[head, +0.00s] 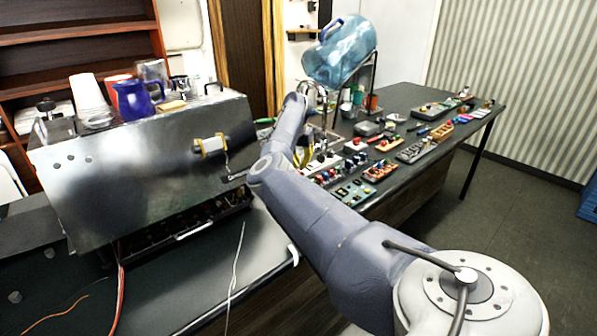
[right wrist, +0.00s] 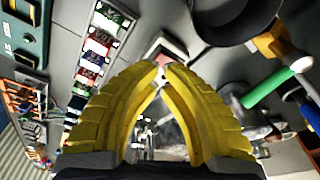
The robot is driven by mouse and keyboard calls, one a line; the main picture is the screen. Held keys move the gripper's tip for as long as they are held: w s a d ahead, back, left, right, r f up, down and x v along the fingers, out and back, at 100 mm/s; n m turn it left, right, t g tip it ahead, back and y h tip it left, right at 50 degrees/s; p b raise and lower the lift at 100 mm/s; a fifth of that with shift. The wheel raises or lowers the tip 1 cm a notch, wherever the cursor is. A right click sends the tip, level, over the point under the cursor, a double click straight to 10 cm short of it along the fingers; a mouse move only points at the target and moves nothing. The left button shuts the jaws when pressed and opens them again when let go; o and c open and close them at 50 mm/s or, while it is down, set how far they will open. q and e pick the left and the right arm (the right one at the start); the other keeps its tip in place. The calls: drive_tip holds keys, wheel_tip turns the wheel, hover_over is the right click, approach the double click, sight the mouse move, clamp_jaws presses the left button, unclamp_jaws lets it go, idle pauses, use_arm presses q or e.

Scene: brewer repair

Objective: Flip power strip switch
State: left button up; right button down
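My right gripper (head: 304,156) has yellow fingers and is at the left part of the far workbench, partly hidden by my arm. In the right wrist view its fingertips (right wrist: 164,70) come together at the top, bowed apart lower down, with nothing clearly held. A small pale box with a reddish face (right wrist: 168,48) lies just beyond the tips; I cannot tell whether they touch it. A long strip with a row of coloured blocks (right wrist: 92,52) lies left of the fingers and may be the power strip. I cannot make out its switch. My left gripper is not in view.
A metal brewer (head: 150,165) stands on the near counter, with cups and a blue pitcher (head: 132,101) on top. A large blue water bottle (head: 338,52) sits on a rack behind my gripper. Several circuit boards and small parts cover the workbench. A green-handled tool (right wrist: 270,88) lies right of the fingers.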

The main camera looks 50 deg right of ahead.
drive_tip(key=shift+f, duration=2.1)
idle(1.9)
drive_tip(key=shift+r, duration=3.55)
